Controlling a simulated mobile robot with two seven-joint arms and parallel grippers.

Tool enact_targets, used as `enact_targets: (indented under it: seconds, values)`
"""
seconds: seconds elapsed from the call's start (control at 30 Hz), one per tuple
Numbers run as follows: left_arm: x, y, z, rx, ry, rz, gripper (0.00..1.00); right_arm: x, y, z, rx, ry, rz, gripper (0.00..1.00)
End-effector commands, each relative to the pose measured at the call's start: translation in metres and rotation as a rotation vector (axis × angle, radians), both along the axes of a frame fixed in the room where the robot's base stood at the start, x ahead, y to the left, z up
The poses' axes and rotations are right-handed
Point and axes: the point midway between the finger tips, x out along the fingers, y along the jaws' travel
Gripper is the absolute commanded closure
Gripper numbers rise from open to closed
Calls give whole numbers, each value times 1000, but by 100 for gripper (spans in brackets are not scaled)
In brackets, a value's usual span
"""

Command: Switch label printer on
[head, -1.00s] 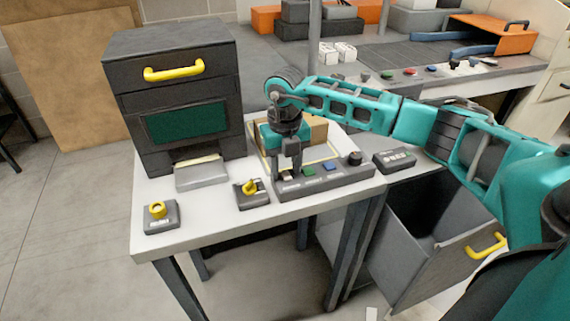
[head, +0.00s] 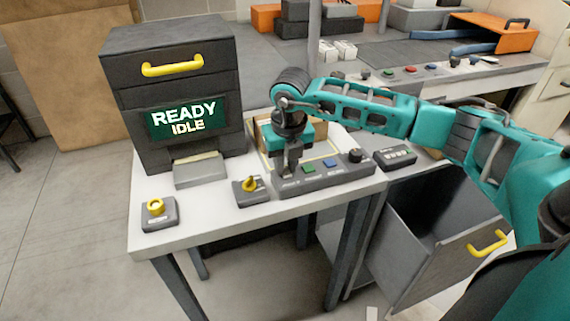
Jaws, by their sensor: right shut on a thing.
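The label printer (head: 170,90) is a dark grey box with a yellow handle at the left back of the white table. Its screen (head: 184,118) is lit green and reads "READY IDLE". My right gripper (head: 291,171) points down at the panel's left end, left of the green button. It is shut, and its fingertips hide what is between them. My left gripper is not in view.
A grey box with a yellow rotary switch (head: 250,190) and one with a yellow round knob (head: 158,213) stand on the table (head: 205,225). A cardboard box is behind my gripper. An open grey drawer (head: 440,245) juts out at right.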

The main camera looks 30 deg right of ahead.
Motion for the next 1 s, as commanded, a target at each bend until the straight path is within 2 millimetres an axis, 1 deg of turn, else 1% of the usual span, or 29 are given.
enact_targets:
  seconds: [0.03, 0.37, 0.4, 0.63, 0.87, 1.0]
  values:
    - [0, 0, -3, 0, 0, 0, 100, 0, 0, -1, -3, -14, 1, 100]
    - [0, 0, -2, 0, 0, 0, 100, 0, 0, 1, -4, -23, -1, 100]
    - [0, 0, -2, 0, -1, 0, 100, 0, 0, 1, -4, -23, -1, 76]
    - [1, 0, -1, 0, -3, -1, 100, 0, 0, 1, -4, -22, -1, 54]
    - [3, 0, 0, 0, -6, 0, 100, 0, 0, 1, -4, -21, 0, 53]
    - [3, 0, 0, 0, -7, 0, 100, -1, 0, 10, -4, -24, -1, 53]
